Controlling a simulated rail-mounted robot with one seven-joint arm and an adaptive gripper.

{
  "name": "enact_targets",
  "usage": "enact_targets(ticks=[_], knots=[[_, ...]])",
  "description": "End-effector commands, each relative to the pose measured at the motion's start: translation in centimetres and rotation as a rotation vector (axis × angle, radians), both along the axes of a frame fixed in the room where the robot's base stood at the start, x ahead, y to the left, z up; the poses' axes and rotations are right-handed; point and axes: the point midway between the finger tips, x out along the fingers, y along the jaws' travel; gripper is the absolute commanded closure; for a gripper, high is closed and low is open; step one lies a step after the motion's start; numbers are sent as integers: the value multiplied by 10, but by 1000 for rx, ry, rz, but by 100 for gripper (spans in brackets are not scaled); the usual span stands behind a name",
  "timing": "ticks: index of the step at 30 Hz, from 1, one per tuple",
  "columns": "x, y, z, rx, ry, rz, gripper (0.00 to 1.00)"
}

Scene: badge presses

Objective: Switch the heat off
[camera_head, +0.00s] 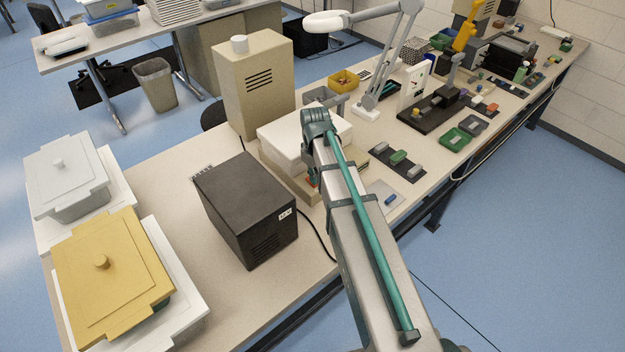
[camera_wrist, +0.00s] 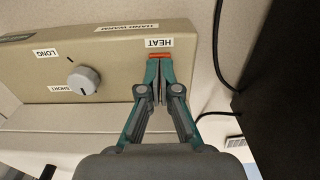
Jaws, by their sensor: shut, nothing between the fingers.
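An orange-red switch (camera_wrist: 159,54) sits beside the HEAT label. My gripper (camera_wrist: 160,64) is shut and empty, its tips right at the switch. I cannot tell whether they touch it. The tips cover part of the switch, so its on or off position cannot be read.
A grey round knob (camera_wrist: 84,80) is beside the switch on the same panel. A dark box (camera_head: 245,210) with a black cable stands left of the machine. A tall beige cabinet (camera_head: 255,95) is behind it.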

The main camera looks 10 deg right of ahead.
Motion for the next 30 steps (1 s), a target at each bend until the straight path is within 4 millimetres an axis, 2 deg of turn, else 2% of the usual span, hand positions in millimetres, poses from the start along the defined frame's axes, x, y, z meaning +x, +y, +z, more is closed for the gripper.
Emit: enact_targets(ticks=[3, 21, 30], knots=[[0, 0, 12, 0, 0, 0, 100], [0, 0, 56, 0, 0, 0, 100], [0, 0, 63, 0, 0, 0, 100]])
